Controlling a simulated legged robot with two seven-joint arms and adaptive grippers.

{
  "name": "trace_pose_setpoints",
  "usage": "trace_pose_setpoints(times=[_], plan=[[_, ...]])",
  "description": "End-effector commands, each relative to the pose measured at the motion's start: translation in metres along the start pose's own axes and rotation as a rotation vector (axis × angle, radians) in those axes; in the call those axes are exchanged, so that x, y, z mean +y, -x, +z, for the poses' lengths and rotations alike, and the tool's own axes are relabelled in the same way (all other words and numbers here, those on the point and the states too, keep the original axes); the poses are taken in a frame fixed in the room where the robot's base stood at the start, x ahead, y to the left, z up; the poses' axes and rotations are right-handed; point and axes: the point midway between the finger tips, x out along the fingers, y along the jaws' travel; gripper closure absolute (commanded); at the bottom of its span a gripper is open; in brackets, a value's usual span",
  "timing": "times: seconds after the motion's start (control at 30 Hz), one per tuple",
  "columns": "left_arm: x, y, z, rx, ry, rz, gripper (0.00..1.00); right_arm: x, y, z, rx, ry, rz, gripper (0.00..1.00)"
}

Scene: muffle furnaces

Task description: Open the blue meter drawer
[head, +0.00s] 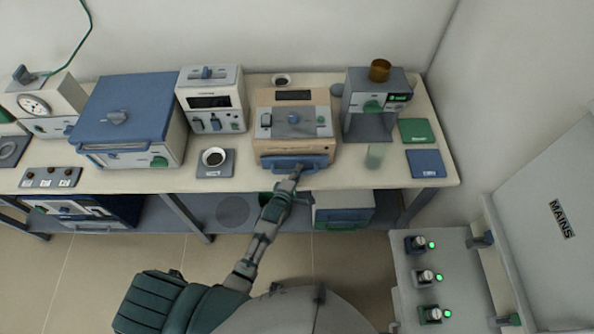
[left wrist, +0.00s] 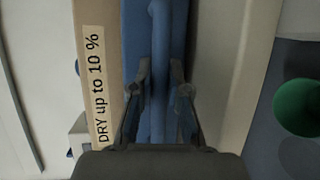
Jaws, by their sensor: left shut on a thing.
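The meter (head: 318,147) is a beige box with a grey top on the bench, and its blue drawer (head: 316,163) is at the front bottom edge. My left gripper (head: 297,172) reaches up to the drawer front from below. In the left wrist view, the fingers of my left gripper (left wrist: 159,92) are on both sides of the blue drawer handle (left wrist: 158,60) and shut on it. The blue drawer front (left wrist: 136,35) lies behind the handle. How far the drawer stands out, if at all, I cannot tell. My right gripper is not in view.
A label (left wrist: 97,90) reads "DRY up to 10 %". A glass (head: 374,156) and green (head: 416,131) and blue (head: 426,163) pads are right of the meter. A dark-filled dish (head: 214,157) is left. A switch panel (head: 420,285) stands at lower right.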

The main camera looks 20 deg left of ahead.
Motion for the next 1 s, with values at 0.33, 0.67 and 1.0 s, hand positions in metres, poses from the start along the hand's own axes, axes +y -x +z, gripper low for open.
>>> trace_pose_setpoints(times=[0.33,0.67,1.0], plan=[[-0.009,0.056,0.011,0.023,-0.008,-0.011,1.0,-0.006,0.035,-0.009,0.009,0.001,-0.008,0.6],[-0.026,0.125,0.037,0.022,-0.009,-0.007,1.0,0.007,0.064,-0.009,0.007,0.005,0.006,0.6],[-0.035,0.153,0.049,0.022,-0.01,-0.004,1.0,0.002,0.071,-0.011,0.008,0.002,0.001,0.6]])
